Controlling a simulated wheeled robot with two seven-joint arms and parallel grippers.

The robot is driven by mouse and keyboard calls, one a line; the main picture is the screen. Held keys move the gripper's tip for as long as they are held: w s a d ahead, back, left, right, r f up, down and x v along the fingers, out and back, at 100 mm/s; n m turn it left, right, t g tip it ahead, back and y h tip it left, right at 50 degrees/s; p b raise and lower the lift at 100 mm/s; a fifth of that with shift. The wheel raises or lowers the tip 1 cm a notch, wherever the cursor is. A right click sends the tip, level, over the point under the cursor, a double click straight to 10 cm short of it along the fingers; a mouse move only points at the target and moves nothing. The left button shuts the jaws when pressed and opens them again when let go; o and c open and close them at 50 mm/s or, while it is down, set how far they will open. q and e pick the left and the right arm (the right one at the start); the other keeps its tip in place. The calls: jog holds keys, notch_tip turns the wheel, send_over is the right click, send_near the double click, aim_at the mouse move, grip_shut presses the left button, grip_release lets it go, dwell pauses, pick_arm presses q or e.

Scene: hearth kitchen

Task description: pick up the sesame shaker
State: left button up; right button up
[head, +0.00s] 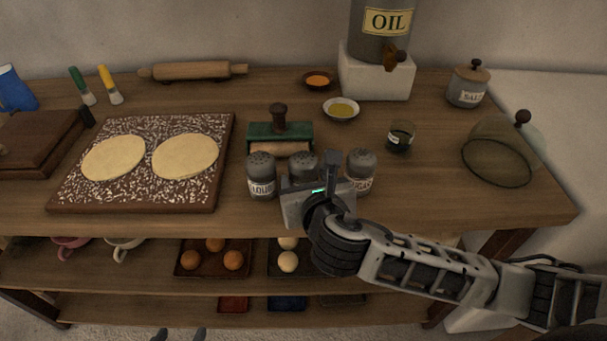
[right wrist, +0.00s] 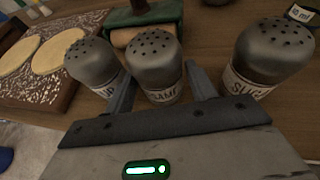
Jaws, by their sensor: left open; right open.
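Three grey-topped shakers stand in a row near the table's front edge. The left one (head: 262,176) has a label reading like "LOUR", and the right one (head: 359,172) reads like "SUGAR". My left gripper (head: 181,335) barely shows at the bottom edge, open and empty, far from the shakers.
A green-topped press or roller (head: 279,133) stands just behind the shakers. A floured board (head: 135,197) with two dough rounds lies left. A small dark jar (head: 400,137) and a glass dome (head: 497,152) stand right. The shelf below holds cups and trays.

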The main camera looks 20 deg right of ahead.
jog(key=shift+x, duration=1.15)
jog(key=c, duration=0.7)
jog(key=shift+r, duration=0.1)
